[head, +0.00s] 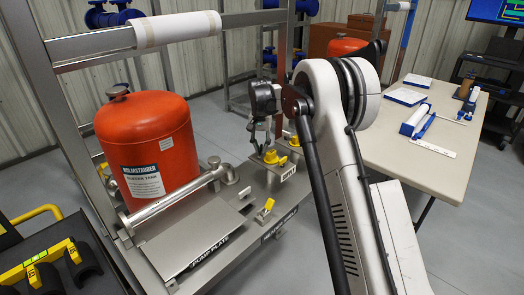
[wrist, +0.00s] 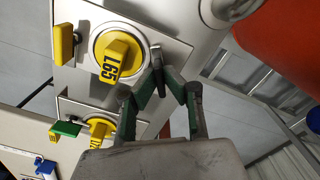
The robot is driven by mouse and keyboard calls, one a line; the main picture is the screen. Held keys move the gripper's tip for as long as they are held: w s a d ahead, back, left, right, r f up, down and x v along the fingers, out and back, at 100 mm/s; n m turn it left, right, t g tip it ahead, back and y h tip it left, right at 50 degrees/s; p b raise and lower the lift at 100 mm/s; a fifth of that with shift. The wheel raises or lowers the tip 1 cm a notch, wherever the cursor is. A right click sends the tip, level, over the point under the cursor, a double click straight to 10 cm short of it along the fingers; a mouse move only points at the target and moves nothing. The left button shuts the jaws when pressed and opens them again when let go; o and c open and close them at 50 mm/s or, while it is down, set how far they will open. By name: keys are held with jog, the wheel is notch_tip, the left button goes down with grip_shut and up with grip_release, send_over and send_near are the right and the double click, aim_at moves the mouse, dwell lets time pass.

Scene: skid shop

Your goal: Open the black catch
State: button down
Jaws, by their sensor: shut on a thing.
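The black catch (wrist: 156,56) shows in the wrist view as a small dark bar at the right edge of a light plate, beside a yellow knob (wrist: 118,56) with black marking. My gripper (wrist: 161,76) has its green-sided fingers drawn together at the tips, shut on the catch. The fingertips cover part of it, so its exact angle is hard to tell. In the head view my gripper (head: 267,143) points down at the plate by the yellow knob (head: 271,157); the catch cannot be made out there.
A red tank (head: 146,145) stands left of my gripper on the skid, with a steel pipe (head: 178,194) in front of it. A table (head: 424,154) stands at the right.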

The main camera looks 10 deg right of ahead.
jog(key=shift+m, duration=1.1)
jog(key=shift+m+b, duration=0.6)
jog(key=shift+m, duration=1.2)
jog(key=shift+m, duration=0.3)
jog(key=c, duration=1.9)
grip_release()
jog(key=shift+o, duration=0.2)
jog(key=shift+r, duration=0.1)
jog(key=shift+r+p, duration=1.4)
jog(key=shift+r, duration=2.05)
